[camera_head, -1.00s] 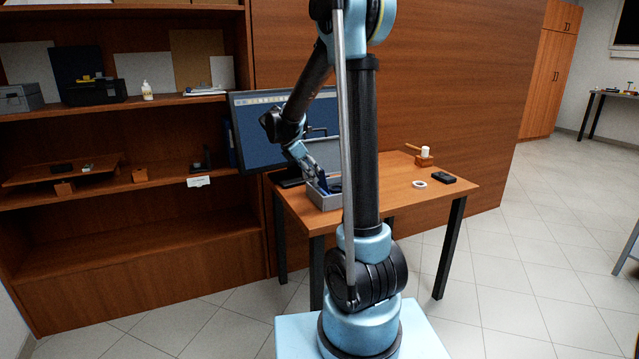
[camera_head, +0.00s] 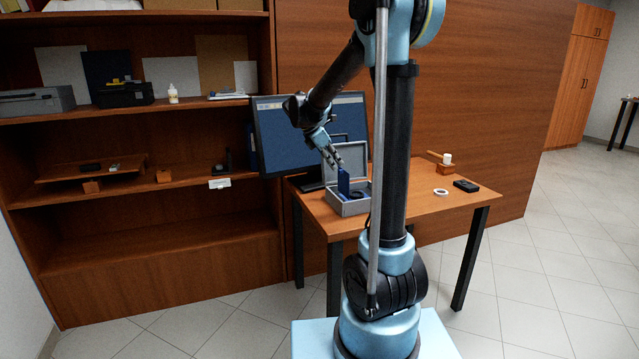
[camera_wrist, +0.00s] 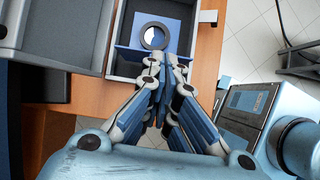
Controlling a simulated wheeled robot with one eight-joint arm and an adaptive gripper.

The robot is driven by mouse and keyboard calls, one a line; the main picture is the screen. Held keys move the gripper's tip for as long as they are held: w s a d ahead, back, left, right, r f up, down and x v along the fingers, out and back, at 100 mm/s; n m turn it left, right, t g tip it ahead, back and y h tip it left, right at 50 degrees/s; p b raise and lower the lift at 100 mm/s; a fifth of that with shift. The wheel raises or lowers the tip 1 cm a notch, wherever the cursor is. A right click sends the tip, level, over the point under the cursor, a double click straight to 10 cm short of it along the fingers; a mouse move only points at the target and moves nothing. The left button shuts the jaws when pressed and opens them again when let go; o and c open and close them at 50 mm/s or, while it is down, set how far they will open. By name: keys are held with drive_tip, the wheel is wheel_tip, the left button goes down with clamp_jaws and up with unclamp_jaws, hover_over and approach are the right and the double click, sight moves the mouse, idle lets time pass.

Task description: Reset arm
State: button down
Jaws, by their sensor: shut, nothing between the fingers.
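My gripper (camera_head: 333,160) is shut and empty, just above a grey open box (camera_head: 349,208) on the wooden table. In the wrist view my gripper (camera_wrist: 167,62) points at the box's inside, with its fingertips close in front of a blue plate (camera_wrist: 170,25). The plate also shows in the head view (camera_head: 343,182), standing upright in the box. A dark ring (camera_wrist: 153,36) lies in front of the plate's blue surface in the wrist view. I cannot tell whether the fingertips touch the plate.
A monitor (camera_head: 275,135) stands behind my forearm, close to it. A white ring (camera_head: 441,192), a black block (camera_head: 466,186) and a wooden stand with a white-headed mallet (camera_head: 446,163) are on the table's right. A shelf unit (camera_head: 150,256) stands at the left.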

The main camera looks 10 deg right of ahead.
drive_tip(key=s+d+m+y, duration=0.25)
drive_tip(key=s+m, duration=0.25)
drive_tip(key=s, duration=0.6)
drive_tip(key=s+f+m+y, duration=0.2)
drive_tip(key=s+f+m, duration=0.4)
drive_tip(key=s, duration=0.6)
drive_tip(key=s+f+m+y, duration=0.2)
drive_tip(key=s+f+m, duration=0.5)
drive_tip(key=s, duration=0.5)
drive_tip(key=shift+s+m, duration=0.3)
drive_tip(key=shift+m, duration=0.9)
drive_tip(key=shift+a, duration=0.1)
